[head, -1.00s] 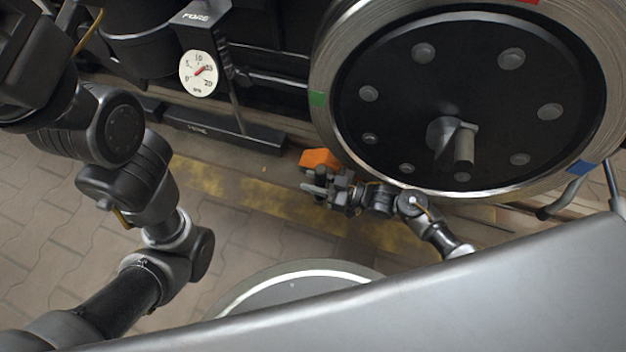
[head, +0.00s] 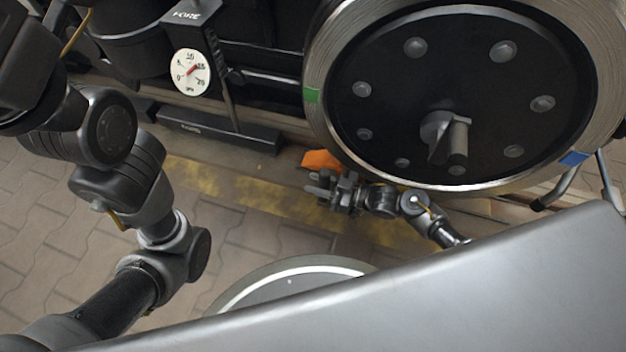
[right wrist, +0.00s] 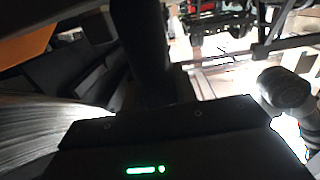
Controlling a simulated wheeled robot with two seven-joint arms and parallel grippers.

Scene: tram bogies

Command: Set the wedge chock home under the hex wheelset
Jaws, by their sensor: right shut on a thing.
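The wedge chock (head: 321,160) is orange and lies low by the lower left rim of the big wheel (head: 385,110) in the head view. Its right end meets the rim in the picture; whether they touch I cannot tell. The wheel has a dark disc with several round bolts and a stub axle. My right gripper (head: 330,188) is shut on the chock, just in front of it, and hides part of it. In the right wrist view an orange face of the chock (right wrist: 25,38) shows at the upper left. My left gripper is out of view.
A stand with a round dial (head: 190,72) has a dark foot (head: 218,132) left of the chock. A worn yellow strip (head: 240,190) runs along the paved floor (head: 65,240) in front. A thin-legged stand (head: 575,185) is at the wheel's right.

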